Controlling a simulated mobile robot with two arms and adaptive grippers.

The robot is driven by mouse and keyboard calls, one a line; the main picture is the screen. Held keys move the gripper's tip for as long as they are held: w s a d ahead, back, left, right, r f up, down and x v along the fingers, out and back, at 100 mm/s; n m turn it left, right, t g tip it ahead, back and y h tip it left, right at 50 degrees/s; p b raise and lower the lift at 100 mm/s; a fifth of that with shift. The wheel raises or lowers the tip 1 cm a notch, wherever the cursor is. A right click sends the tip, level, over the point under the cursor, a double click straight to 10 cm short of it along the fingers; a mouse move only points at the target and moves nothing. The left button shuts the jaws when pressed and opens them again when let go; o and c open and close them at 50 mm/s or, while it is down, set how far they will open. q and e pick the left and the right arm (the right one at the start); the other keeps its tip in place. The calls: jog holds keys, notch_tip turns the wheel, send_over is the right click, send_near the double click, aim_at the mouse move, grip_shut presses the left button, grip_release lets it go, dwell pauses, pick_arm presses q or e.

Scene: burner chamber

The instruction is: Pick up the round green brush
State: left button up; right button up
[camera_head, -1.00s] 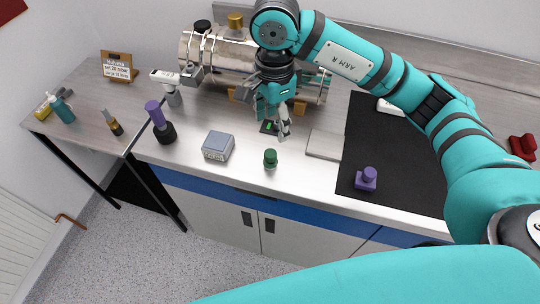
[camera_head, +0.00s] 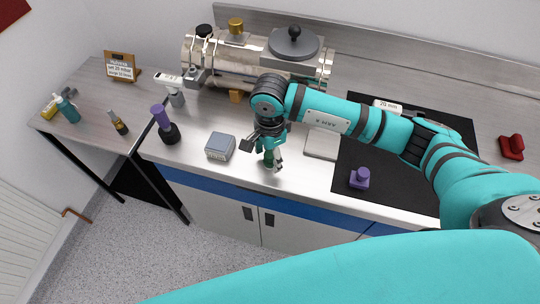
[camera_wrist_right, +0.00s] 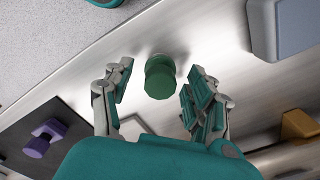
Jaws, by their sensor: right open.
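The round green brush (camera_wrist_right: 160,77) stands on the metal worktop in the right wrist view, ahead of and between my right gripper's fingers. In the head view the brush (camera_head: 268,159) is partly hidden by my right gripper (camera_head: 272,160), which is directly over it. In the wrist view the right gripper (camera_wrist_right: 152,102) is open, with its two fingers spread apart and nothing between the pads that I can tell is gripped. My left gripper is not in view.
A grey box (camera_head: 220,146) stands left of the gripper. A flat grey plate (camera_head: 321,145) and a purple knobbed block (camera_head: 359,178) on a black mat (camera_head: 400,185) lie right. The metal chamber (camera_head: 255,66) is behind. The worktop's front edge is close to the brush.

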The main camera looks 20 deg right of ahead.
aim_at(270, 153)
jog(key=shift+c, duration=0.2)
grip_shut()
dwell(0.3)
jog(key=shift+w+r+b, duration=0.1)
jog(key=shift+r+b, duration=0.4)
jog(key=shift+r, duration=0.05)
notch_tip(270, 153, up, 2)
jog(key=shift+r+b, duration=0.1)
jog(key=shift+b, duration=0.6)
jog(key=s+d+r+b, duration=0.1)
jog(key=s+b, duration=0.3)
jog(key=s, duration=1.2)
jog(key=shift+d+r+b, duration=0.3)
jog(key=shift+d+b, duration=0.05)
jog(key=shift+d, duration=0.1)
